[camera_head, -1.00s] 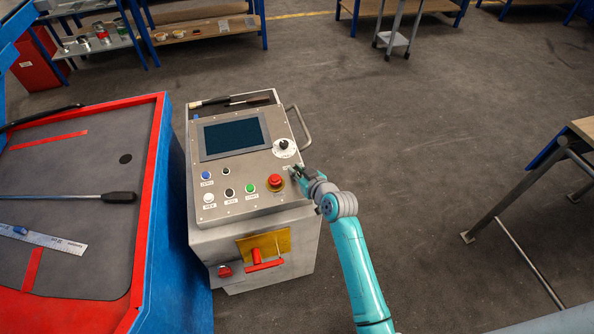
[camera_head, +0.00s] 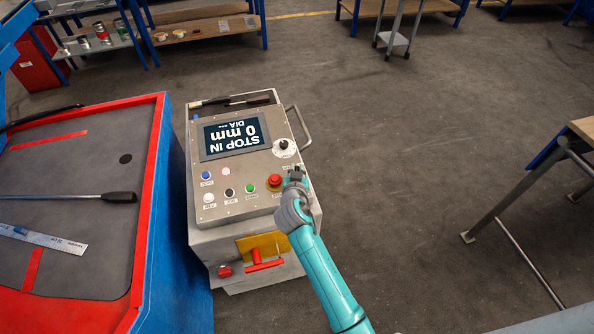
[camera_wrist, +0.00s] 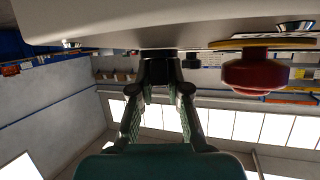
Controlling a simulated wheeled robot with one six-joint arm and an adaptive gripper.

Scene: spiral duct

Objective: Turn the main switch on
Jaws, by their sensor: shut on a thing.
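The control console (camera_head: 240,215) stands in the middle of the head view. Its display (camera_head: 234,137) is lit, with upside-down text reading "STOP IN 0 mm DIA". My gripper (camera_head: 295,174) is at the right side of the panel, just right of the red emergency stop (camera_head: 275,181). In the wrist view my gripper (camera_wrist: 160,82) has its fingertips closed around a small black switch knob (camera_wrist: 160,64) on the panel, seemingly the main switch. The red emergency stop also shows in the wrist view (camera_wrist: 254,75). The knob is hidden in the head view, so its exact angle is unclear.
A black dial (camera_head: 284,145) and a metal handle (camera_head: 300,125) are at the panel's upper right. Blue, white, black and green buttons sit at its left and front. A red handle (camera_head: 264,266) is on the front. A blue-red machine (camera_head: 150,220) stands close left.

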